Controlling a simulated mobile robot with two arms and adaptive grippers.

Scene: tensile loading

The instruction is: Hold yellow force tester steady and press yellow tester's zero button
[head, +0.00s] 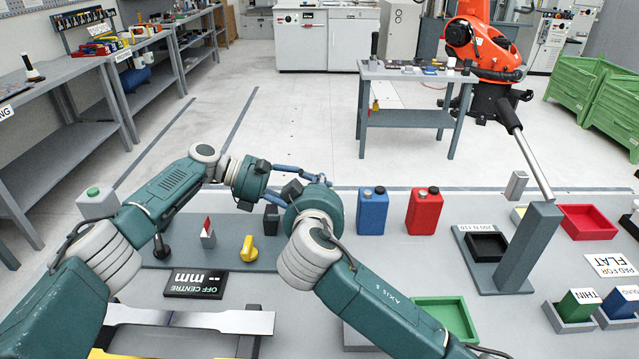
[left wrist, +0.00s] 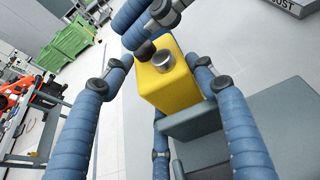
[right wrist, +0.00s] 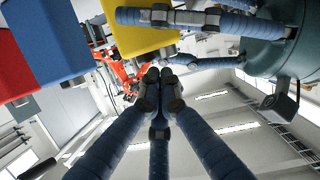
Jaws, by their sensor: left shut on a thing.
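The yellow force tester (left wrist: 172,86) is a yellow block with a round silver knob (left wrist: 163,60) on its end, seen in the left wrist view. My left gripper (head: 290,170) is shut around it, its blue fingers on both sides. The tester also shows at the top of the right wrist view (right wrist: 135,32), with left fingers across it. My right gripper (right wrist: 158,88) has its fingertips closed together, empty, close to the tester. In the left wrist view, blue finger parts lie right beside the knob; contact cannot be told. In the head view, my arms hide the tester.
A blue tester (head: 372,211) and a red tester (head: 423,212) stand just right of my grippers. A yellow knob (head: 248,250) and an OFF CENTRE display (head: 196,284) are at the left. A green tray (head: 445,318) and a grey post (head: 530,245) lie to the right.

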